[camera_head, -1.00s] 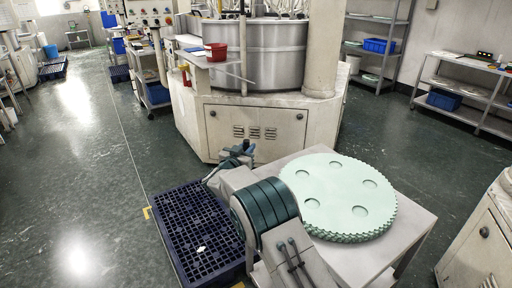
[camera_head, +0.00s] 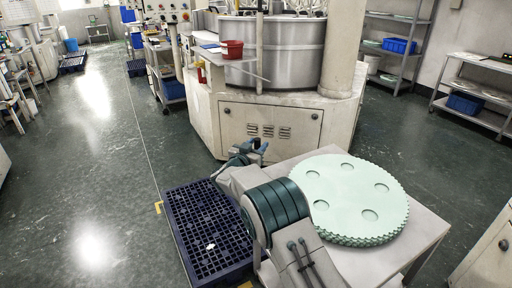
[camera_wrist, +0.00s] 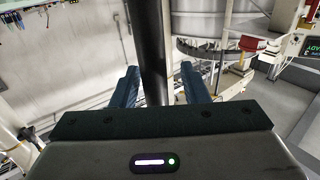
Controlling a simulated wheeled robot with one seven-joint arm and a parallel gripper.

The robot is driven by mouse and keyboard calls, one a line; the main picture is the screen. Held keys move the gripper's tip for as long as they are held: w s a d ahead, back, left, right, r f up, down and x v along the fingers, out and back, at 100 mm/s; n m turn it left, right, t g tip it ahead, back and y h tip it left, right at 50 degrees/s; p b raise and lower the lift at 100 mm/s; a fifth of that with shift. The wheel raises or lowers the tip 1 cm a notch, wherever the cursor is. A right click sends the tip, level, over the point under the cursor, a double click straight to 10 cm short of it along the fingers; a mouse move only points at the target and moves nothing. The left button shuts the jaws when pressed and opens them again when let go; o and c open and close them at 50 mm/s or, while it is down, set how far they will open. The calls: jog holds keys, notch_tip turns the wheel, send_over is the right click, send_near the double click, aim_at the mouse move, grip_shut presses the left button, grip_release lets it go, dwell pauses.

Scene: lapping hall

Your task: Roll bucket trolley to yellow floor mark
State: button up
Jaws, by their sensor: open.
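My gripper (camera_head: 251,148) is in front of the white machine in the head view, above the floor, with its fingers apart. In the wrist view its two dark blue fingers (camera_wrist: 160,86) are open. A dark upright post shows between or behind them (camera_wrist: 150,35); I cannot tell what it belongs to or whether it is between the fingers. Small yellow floor marks (camera_head: 158,208) show at the left edge of a dark blue pallet (camera_head: 205,268). A wheeled-looking rack with a blue bin (camera_head: 158,93) stands left of the machine. I cannot surely pick out the bucket trolley.
The white machine (camera_head: 230,125) blocks the middle, with a red container (camera_head: 232,49) on its side tray. A table (camera_head: 425,235) with stacked pale green toothed discs (camera_head: 347,195) is beside my arm. Shelves (camera_head: 470,105) stand right. Open floor (camera_head: 90,170) lies left.

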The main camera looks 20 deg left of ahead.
jog(key=shift+s, duration=0.1)
jog(key=s+a+b, duration=0.1)
jog(key=s, duration=1.2)
jog(key=shift+s+a, duration=0.15)
jog(key=shift+s, duration=0.15)
jog(key=w+d+r+n+g+y+p, duration=0.1)
jog(key=w+d+r+g+y, duration=0.1)
jog(key=w+d+r+y, duration=0.45)
jog(key=s+d+r+n+g+p, duration=0.25)
jog(key=d+r, duration=0.45)
jog(key=d, duration=0.4)
jog(key=s+d+f+m+g+h+p, duration=0.1)
jog(key=s+d+g, duration=0.4)
jog(key=s+d, duration=1)
jog(key=s+d+f+m+g+h+p, duration=0.1)
jog(key=s+d+g+h, duration=0.3)
jog(key=s+d, duration=1.1)
jog(key=shift+s+f+m+g+p, duration=0.35)
jog(key=shift+s+f+g, duration=0.15)
jog(key=shift+f+g, duration=0.35)
